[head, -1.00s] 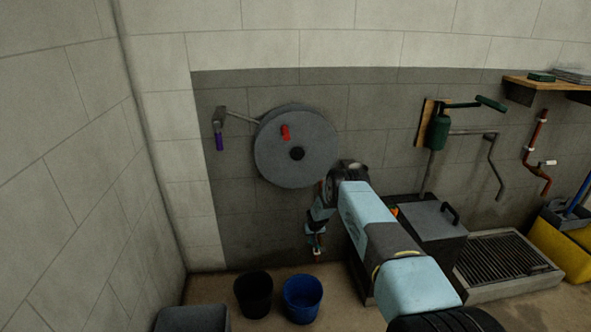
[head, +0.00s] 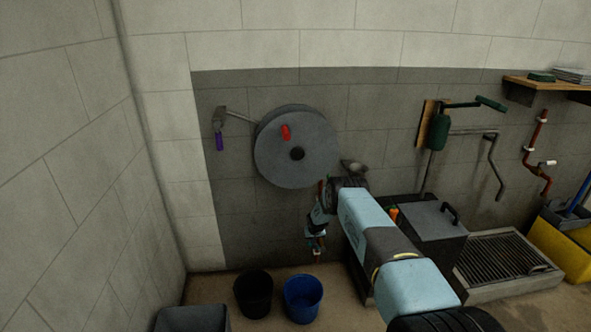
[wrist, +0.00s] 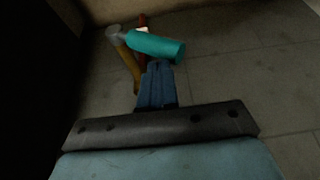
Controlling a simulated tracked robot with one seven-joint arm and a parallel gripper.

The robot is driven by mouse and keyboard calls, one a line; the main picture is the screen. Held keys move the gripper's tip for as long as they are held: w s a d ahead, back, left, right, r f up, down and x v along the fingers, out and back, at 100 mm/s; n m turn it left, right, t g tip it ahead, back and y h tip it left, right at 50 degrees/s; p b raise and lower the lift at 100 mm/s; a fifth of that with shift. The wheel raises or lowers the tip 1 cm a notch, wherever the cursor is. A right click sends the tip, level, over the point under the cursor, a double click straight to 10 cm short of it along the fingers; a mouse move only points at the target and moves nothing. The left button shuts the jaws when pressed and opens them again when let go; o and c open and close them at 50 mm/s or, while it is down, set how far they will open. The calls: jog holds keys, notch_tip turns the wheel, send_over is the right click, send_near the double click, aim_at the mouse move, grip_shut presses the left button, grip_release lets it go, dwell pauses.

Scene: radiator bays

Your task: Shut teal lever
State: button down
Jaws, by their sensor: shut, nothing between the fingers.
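The teal lever (wrist: 155,46) shows in the wrist view as a thick teal handle on a grey round hub, lying across just beyond my fingertips. A tan pipe runs down beside it. My gripper (wrist: 158,68) is shut and empty, its fingertips just below the handle's middle in the picture; I cannot tell whether they touch it. In the head view my gripper (head: 317,251) hangs low before the dark wall panel, under the grey reel. I cannot make out the teal lever there; my arm may hide it.
A grey reel (head: 296,147) with a red handle and a purple-handled lever (head: 219,136) are on the wall above left. Black (head: 253,294) and blue (head: 302,298) buckets stand below. A dark box (head: 430,233) and floor grate (head: 507,264) are at right.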

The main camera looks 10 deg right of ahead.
jog(key=shift+f, duration=2.65)
jog(key=shift+s+f, duration=0.3)
jog(key=shift+f, duration=0.3)
jog(key=shift+d+f, duration=0.1)
jog(key=shift+w+r, duration=0.2)
jog(key=shift+r, duration=0.5)
jog(key=shift+w+r, duration=0.1)
jog(key=shift+r, duration=3.6)
